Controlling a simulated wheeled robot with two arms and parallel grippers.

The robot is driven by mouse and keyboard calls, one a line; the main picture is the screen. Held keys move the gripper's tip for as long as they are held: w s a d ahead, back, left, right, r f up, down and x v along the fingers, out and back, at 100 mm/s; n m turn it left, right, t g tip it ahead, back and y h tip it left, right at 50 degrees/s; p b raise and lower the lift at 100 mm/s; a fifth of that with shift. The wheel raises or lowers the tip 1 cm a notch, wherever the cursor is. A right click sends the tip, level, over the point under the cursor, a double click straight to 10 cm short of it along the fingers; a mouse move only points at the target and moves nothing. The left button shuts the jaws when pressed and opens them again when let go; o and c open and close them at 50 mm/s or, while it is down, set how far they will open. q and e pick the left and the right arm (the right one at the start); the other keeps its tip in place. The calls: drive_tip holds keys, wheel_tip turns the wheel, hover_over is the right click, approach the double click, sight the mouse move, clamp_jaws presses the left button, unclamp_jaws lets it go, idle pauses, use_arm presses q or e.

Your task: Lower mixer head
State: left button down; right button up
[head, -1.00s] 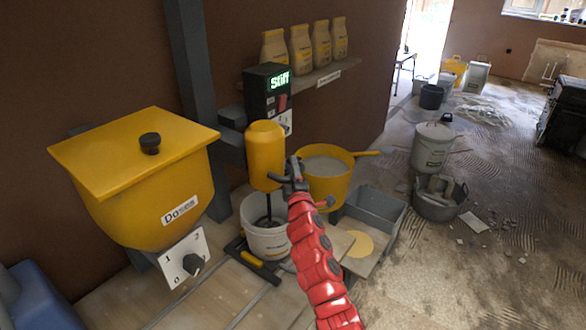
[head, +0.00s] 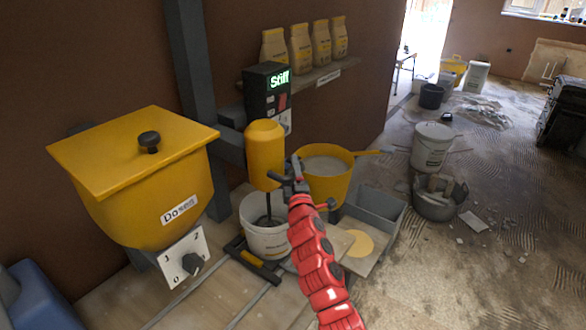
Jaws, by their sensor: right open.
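The yellow mixer head (head: 265,150) hangs on the grey post. Its dark shaft (head: 269,206) reaches down into a white bucket (head: 262,238) with grey material inside. A black control box (head: 268,92) above it has a green display reading "Stiff" and a red switch. My right gripper (head: 285,178), on the red arm, is open at the lower right side of the mixer head. Whether it touches the head I cannot tell. My left gripper is not in view.
A yellow pan (head: 325,178) of grey material is right of my gripper. A grey tub (head: 375,213) and a board (head: 362,250) lie beside my arm. Several bags (head: 301,50) stand on the shelf.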

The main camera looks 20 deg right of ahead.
drive_tip(key=s+a+f+b, duration=0.2)
drive_tip(key=s, duration=1.4)
drive_tip(key=shift+f, duration=0.2)
